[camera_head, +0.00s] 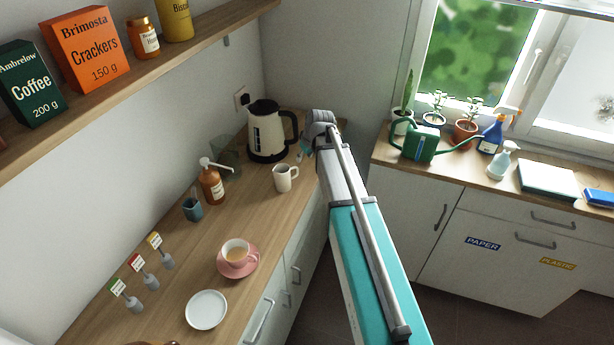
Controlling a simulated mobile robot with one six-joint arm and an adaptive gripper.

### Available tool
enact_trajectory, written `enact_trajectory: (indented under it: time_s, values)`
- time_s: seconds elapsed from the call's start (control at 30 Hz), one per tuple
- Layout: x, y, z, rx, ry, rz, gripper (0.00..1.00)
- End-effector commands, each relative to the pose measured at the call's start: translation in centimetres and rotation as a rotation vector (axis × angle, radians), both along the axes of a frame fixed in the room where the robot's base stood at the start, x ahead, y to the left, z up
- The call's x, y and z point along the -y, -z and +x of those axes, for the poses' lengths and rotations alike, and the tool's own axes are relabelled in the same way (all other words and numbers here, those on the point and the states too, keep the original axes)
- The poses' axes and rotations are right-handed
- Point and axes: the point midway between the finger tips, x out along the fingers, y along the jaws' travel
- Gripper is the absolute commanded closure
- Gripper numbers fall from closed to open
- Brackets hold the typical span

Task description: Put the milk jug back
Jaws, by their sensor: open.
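The milk jug (284,178), small and cream-white with a handle on its right, stands upright on the wooden counter, in front of the kettle. My arm reaches in from the bottom right. My gripper (303,151) is at its far end, just up and right of the jug in the picture. It is small and partly hidden by my wrist. The gripper is open, and the jug appears apart from it.
A cream-and-black kettle (268,132) stands behind the jug. A brown pump bottle (212,184) and a blue cup (193,209) are left. A full teacup on a pink saucer (238,269) and a white plate (206,310) stand nearer. A shelf (150,62) overhangs the left wall.

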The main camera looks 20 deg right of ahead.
Motion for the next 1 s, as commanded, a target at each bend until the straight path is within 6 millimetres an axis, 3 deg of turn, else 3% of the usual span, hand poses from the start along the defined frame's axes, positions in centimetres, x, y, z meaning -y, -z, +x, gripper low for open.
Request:
enact_trajectory:
  time_s: [0.17,0.27,0.7,0.83,1.0]
  values:
    - [-1.0,0.3,-2.9,-0.042,0.026,0.001,0.53]
    - [-1.8,0.5,-5.7,-0.085,0.057,-0.001,0.53]
    - [-4.9,1.3,-21.2,-0.324,0.267,-0.054,0.53]
    - [-5.1,1.4,-23.8,-0.364,0.313,-0.071,0.53]
    - [-5.2,1.4,-25.0,-0.384,0.340,-0.083,0.53]
